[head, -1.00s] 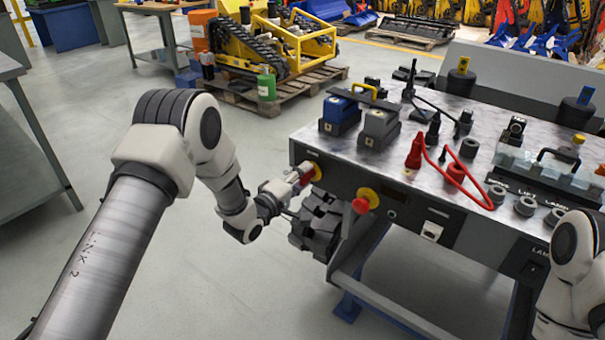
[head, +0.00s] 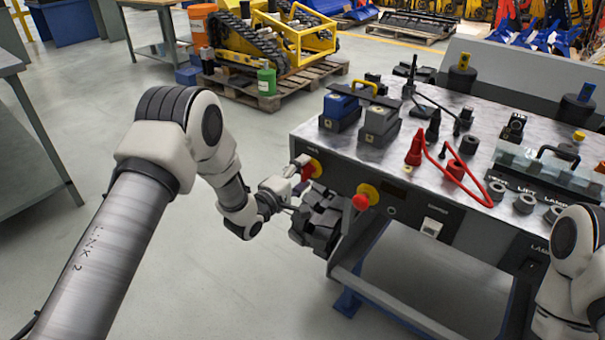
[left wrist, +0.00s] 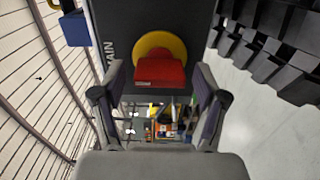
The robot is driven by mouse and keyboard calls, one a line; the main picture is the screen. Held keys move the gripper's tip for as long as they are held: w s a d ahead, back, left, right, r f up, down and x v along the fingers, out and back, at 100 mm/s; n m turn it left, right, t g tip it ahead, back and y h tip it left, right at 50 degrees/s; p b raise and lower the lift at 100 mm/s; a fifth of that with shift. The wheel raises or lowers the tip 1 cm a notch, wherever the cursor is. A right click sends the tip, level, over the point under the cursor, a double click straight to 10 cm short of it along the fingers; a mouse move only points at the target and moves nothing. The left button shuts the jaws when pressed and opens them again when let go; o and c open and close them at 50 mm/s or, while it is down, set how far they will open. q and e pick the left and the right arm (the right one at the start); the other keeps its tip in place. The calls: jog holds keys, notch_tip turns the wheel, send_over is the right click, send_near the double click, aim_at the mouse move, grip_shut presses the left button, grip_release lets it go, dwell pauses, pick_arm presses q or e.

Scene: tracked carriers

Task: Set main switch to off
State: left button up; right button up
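The main switch (head: 315,167) is a red handle on a round yellow plate, at the left end of the console's front panel. In the left wrist view the red handle (left wrist: 160,71) lies crosswise in the picture over its plate, beside the lettering MAIN. My left gripper (head: 301,176) is at the switch. In the left wrist view its two fingers (left wrist: 157,98) stand wide apart, with the handle ahead of the gap and nothing clearly held. Whether a finger touches the handle I cannot tell. My right gripper is out of view; only part of that arm shows.
A red push button (head: 361,202) on a yellow plate sticks out right of the switch. A black, blocky track-like part (head: 317,222) sits just below the switch, close to my left gripper. The console top (head: 385,165) carries batteries and red cables.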

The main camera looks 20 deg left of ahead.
pick_arm(q)
jog(key=v, duration=1.2)
